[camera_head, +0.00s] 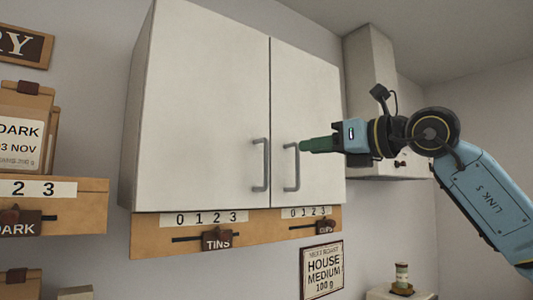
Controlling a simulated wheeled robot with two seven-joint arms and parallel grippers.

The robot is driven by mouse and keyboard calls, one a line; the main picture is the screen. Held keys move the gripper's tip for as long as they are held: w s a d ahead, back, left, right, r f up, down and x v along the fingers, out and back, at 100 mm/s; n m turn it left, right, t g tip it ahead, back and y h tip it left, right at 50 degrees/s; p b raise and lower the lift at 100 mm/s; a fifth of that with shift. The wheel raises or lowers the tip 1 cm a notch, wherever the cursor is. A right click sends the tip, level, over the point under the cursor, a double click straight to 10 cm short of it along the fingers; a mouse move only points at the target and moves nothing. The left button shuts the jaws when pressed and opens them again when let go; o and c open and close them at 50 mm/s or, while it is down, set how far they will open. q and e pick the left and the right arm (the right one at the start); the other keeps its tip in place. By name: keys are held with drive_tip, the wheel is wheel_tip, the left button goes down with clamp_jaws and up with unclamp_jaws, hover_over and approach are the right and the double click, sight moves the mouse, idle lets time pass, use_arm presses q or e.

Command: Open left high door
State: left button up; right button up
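A white wall cabinet has a left door (205,110) and a right door (306,110), both shut. The left door's grey bar handle (266,165) is near its lower right edge. The right door's handle (297,168) is just right of it. My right gripper (304,146) comes in from the right, with its green fingers pointing left at the top of the right door's handle. From this side view I cannot tell if the fingers are apart or touch that handle. They are short of the left door's handle. My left gripper is not in view.
Below the cabinet is a wooden strip (150,239) with TINS and CUPS sliders. Wooden shelves with coffee bags (20,135) are at the left. A range hood (372,65) is behind my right arm. A HOUSE MEDIUM sign (322,270) hangs below.

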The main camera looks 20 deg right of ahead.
drive_tip(key=p, duration=0.5)
hover_over(266, 182)
drive_tip(key=shift+w+d, duration=0.1)
drive_tip(key=shift+w, duration=0.2)
drive_tip(key=shift+c, duration=0.2)
clamp_jaws()
